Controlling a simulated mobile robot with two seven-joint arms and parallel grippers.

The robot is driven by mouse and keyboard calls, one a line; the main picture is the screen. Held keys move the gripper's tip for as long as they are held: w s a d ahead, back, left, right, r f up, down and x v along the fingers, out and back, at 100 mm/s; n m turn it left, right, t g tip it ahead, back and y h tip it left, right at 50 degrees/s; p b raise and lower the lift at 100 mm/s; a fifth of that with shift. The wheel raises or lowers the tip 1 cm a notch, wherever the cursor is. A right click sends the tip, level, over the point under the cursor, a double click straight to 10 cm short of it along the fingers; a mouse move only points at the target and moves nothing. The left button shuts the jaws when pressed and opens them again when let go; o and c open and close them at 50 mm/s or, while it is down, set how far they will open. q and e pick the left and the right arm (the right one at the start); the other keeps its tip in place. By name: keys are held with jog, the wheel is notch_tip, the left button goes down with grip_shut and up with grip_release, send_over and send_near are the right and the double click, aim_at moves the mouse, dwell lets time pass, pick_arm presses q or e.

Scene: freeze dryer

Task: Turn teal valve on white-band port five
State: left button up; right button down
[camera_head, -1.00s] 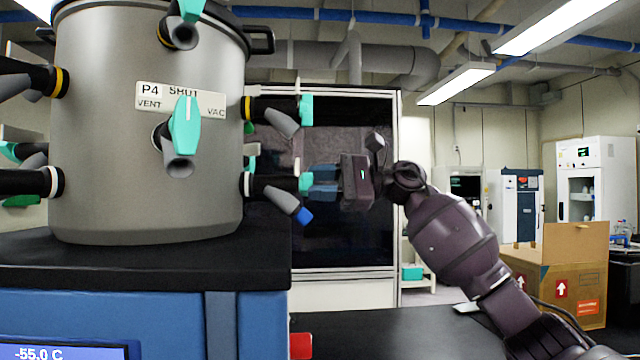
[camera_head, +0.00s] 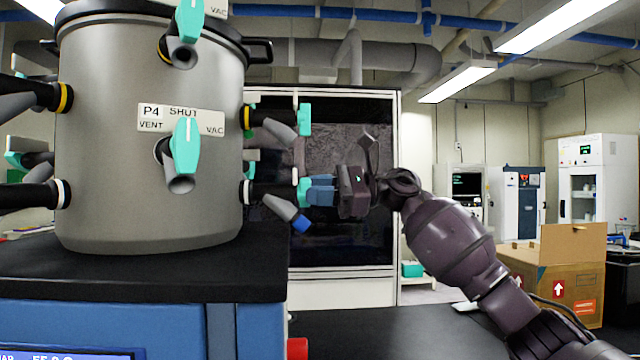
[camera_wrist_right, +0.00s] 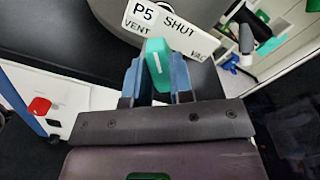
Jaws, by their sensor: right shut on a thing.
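The teal valve handle (camera_wrist_right: 158,65) of the white-band port shows in the right wrist view, just below a label (camera_wrist_right: 165,28) reading P5, SHUT, VENT and VAC. My right gripper (camera_wrist_right: 158,80) is shut on this handle, with one blue finger on each side. In the head view the right gripper (camera_head: 318,190) reaches in from the right to the teal handle (camera_head: 304,191) at the end of the black port (camera_head: 272,193) with a white band (camera_head: 247,192). A grey nozzle with a blue tip (camera_head: 299,222) hangs below it. My left gripper is not in view.
The grey drum (camera_head: 100,150) carries several other teal-handled ports. Another port with a yellow band (camera_head: 246,117) sits just above the held one. The P4 port's teal handle (camera_head: 185,145) faces me. A cardboard box (camera_head: 565,270) stands at the right.

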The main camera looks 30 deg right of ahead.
pick_arm(q)
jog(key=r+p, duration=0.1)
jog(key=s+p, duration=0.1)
jog(key=p, duration=0.1)
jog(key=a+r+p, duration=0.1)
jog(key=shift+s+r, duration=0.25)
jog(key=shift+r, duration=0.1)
pick_arm(e)
jog(key=m, duration=0.7)
jog(key=shift+w+m, duration=0.15)
jog(key=shift+m, duration=0.15)
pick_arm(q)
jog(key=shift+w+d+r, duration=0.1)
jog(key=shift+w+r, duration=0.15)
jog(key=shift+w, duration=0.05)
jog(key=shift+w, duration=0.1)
pick_arm(e)
jog(key=c, duration=1)
grip_release()
jog(key=shift+d, duration=0.1)
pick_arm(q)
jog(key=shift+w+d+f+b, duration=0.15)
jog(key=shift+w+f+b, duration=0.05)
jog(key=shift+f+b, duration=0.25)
pick_arm(e)
jog(key=v, duration=1)
jog(key=shift+d, duration=0.35)
